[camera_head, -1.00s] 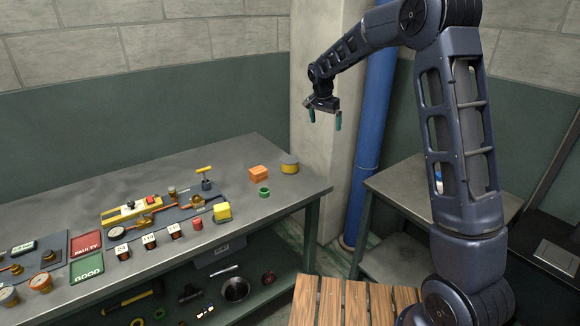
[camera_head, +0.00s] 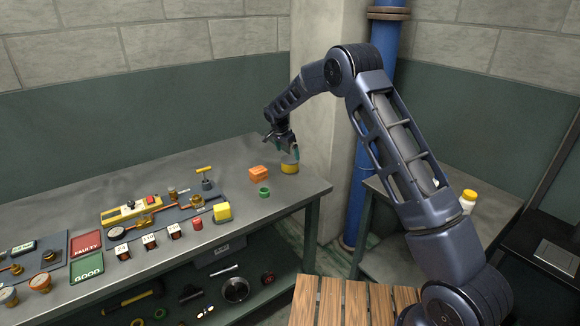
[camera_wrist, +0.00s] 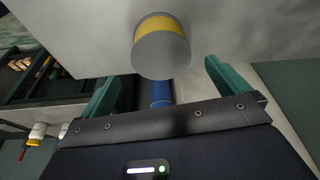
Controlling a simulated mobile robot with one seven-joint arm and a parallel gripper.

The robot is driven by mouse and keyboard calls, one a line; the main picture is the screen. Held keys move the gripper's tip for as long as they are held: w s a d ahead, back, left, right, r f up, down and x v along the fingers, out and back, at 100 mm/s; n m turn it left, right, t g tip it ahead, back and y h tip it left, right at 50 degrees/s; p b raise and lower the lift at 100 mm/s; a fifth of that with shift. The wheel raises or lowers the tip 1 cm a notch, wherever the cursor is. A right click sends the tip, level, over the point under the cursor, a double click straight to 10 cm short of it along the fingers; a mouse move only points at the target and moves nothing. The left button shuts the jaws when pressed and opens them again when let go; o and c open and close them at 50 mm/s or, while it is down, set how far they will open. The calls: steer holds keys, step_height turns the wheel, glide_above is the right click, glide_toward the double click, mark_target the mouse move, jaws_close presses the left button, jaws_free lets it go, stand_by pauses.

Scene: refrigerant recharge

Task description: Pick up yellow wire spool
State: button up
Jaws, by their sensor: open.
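The yellow wire spool (camera_head: 290,168) stands upright near the back right corner of the grey workbench (camera_head: 240,225). It is a short cylinder with a yellow band and grey ends. In the wrist view the spool (camera_wrist: 162,45) is above and between the green fingertips. My gripper (camera_head: 284,147) is close above the spool in the head view, partly covering its top. In the wrist view my gripper (camera_wrist: 160,85) is open, with its two green fingers apart and nothing between them. I cannot tell the exact gap to the spool.
A yellow block (camera_head: 222,212) and a red cylinder (camera_head: 197,223) are farther left. A blue pipe (camera_head: 372,150) and a wall column stand behind the bench's right end.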

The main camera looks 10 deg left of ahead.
mark_target(290, 159)
steer(key=x, duration=0.8)
steer(key=shift+w+f, duration=0.15)
steer(key=shift+f, duration=0.15)
steer(key=c, duration=1.3)
steer(key=shift+r, duration=0.15)
